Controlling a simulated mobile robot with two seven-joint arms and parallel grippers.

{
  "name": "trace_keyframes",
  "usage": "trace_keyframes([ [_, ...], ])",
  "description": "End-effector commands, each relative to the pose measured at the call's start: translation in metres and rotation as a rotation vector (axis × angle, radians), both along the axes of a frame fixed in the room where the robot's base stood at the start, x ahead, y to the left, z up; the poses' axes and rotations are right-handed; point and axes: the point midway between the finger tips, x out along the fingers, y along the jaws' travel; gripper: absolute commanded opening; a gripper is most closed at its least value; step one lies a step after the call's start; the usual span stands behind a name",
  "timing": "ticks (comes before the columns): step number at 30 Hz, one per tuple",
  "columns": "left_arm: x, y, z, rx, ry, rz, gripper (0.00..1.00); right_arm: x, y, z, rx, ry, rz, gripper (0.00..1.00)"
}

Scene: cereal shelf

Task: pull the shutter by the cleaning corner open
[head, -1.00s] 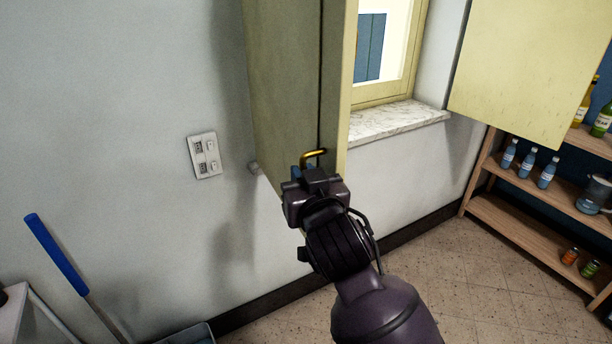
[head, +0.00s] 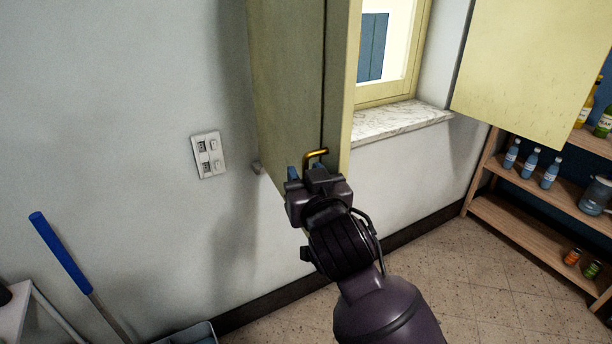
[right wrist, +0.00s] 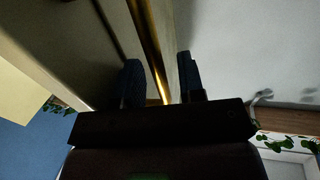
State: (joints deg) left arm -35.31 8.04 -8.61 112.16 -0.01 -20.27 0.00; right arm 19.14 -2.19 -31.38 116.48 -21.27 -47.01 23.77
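The shutter by the cleaning corner (head: 285,75) is the pale yellow-green panel left of the window in the head view. It stands swung out from the window. Its brass handle (head: 317,153) is low, near its edge. My right gripper (head: 306,172) is at this handle, with its blue fingers apart. In the right wrist view, the brass handle (right wrist: 152,50) runs between the two separated fingers (right wrist: 160,82). I see a gap beside it, and contact is unclear. My left gripper is not in view.
The other shutter (head: 530,65) stands out at the upper right. A marble sill (head: 395,120) lies under the window. A wooden shelf (head: 535,225) with bottles is at right. A blue-handled tool (head: 60,253) leans at left, and a switch plate (head: 209,155) is on the wall.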

Motion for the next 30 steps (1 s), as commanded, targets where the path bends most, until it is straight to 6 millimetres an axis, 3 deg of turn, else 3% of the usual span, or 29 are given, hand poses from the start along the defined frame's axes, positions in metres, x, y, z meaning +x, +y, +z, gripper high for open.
trace_keyframes([
  [8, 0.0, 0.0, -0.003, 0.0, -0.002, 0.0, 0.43, -0.018, -0.007, -0.001, 0.001, -0.001, 0.0, 0.36],
  [21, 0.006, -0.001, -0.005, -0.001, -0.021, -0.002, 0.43, -0.087, -0.033, -0.001, 0.002, 0.001, 0.0, 0.36],
  [30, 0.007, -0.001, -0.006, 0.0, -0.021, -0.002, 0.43, -0.101, -0.038, 0.0, 0.0, 0.001, 0.0, 0.36],
])
